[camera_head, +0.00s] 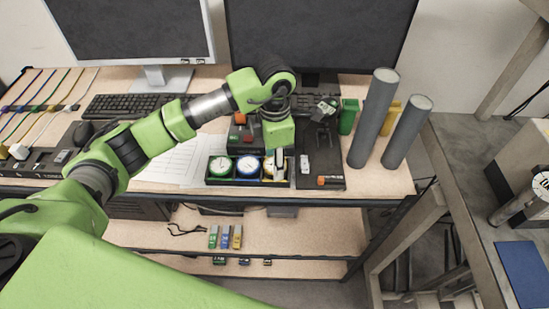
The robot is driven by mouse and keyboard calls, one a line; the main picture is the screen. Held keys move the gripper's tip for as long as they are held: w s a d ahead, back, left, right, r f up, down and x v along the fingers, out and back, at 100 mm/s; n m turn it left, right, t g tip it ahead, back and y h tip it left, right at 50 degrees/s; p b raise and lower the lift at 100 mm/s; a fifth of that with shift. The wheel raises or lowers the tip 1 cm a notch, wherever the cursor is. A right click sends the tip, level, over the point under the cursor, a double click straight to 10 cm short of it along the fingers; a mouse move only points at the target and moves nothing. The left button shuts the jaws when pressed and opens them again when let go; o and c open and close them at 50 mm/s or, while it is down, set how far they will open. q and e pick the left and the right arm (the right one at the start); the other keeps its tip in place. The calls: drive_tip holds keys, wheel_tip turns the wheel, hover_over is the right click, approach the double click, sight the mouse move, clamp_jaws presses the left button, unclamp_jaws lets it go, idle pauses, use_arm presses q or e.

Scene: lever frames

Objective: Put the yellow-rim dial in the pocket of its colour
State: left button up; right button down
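A black tray (234,183) with compartments stands near the front edge of the desk. A green-rim dial (220,167) lies in its left compartment and a blue-rim dial (247,166) in the middle one. A yellowish-rim dial (267,168) shows at the right compartment, partly hidden by my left gripper. My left gripper (279,170) points down over the right end of the tray, at or just above this dial. Its fingers are small and partly hidden, so I cannot tell whether they hold the dial. My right gripper is not in view.
A black panel (327,178) with switches stands just right of the tray. Two grey cylinders (374,118) (406,132) stand beyond it. Papers (170,165) lie left of the tray, before a keyboard (135,107). Several coloured blocks (225,238) stand on the lower shelf.

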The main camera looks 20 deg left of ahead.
use_arm(q)
drive_tip(key=shift+f, duration=0.2)
drive_tip(key=o, duration=1.3)
drive_tip(key=shift+r, duration=0.15)
drive_tip(key=shift+r, duration=0.2)
drive_tip(key=shift+r+b, duration=1.65)
drive_tip(key=shift+r, duration=4.2)
